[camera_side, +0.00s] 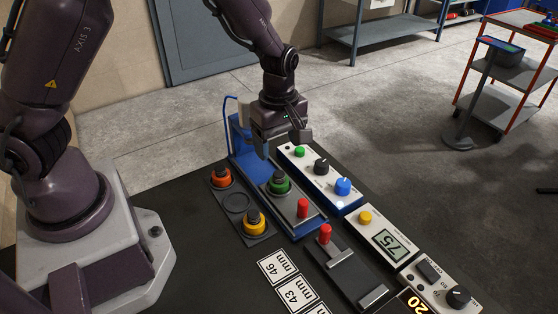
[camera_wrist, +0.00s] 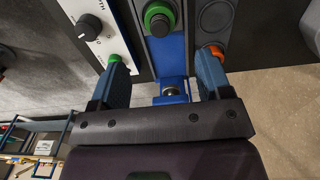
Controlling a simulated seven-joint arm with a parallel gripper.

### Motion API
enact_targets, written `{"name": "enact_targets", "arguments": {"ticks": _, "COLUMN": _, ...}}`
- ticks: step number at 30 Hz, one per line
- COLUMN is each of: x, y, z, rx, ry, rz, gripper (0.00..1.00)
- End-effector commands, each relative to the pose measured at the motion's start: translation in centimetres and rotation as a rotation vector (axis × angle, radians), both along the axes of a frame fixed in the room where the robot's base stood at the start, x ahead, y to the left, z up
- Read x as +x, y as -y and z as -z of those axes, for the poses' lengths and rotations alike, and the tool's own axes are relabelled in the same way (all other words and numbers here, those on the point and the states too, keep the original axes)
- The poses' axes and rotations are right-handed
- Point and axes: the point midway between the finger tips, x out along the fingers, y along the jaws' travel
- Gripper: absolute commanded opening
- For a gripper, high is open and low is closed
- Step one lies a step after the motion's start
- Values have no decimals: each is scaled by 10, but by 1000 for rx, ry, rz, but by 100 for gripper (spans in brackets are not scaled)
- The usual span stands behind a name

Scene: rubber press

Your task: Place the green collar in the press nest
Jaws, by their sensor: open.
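The green collar (camera_side: 280,186) sits around a dark plug on the grey plate of the blue press (camera_side: 248,168), at the nest. It looks level. It also shows in the wrist view (camera_wrist: 150,14), top centre, beyond my fingertips. My gripper (camera_side: 278,149) is open and empty, above and behind the collar on the press's far side. In the wrist view its two blue fingers (camera_wrist: 163,56) stand wide apart, with the blue press base between them. Whether the collar is fully seated cannot be told.
A dark rack (camera_side: 238,236) left of the press holds an orange collar (camera_side: 221,178) and a yellow collar (camera_side: 254,224), with an empty spot between. A red handle (camera_side: 302,208) stands at the plate's front. A control box (camera_side: 318,172) with knobs is close on the right.

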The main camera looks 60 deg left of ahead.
Motion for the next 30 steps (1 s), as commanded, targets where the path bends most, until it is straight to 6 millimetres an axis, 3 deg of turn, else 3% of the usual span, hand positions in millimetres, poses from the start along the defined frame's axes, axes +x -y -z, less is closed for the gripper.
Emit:
{"name": "enact_targets", "arguments": {"ticks": 3, "x": 1, "y": 1, "z": -16, "rx": -2, "ry": 2, "rz": 2, "gripper": 71}}
{"name": "enact_targets", "arguments": {"ticks": 11, "x": -2, "y": 0, "z": -29, "rx": -11, "ry": 2, "rz": 16, "gripper": 71}}
{"name": "enact_targets", "arguments": {"ticks": 14, "x": -8, "y": 2, "z": -44, "rx": -56, "ry": 19, "rz": 89, "gripper": 71}}
{"name": "enact_targets", "arguments": {"ticks": 23, "x": -65, "y": 6, "z": -140, "rx": -157, "ry": 225, "rz": 674, "gripper": 71}}
{"name": "enact_targets", "arguments": {"ticks": 30, "x": -128, "y": -3, "z": -198, "rx": 66, "ry": 394, "rz": 1191, "gripper": 71}}
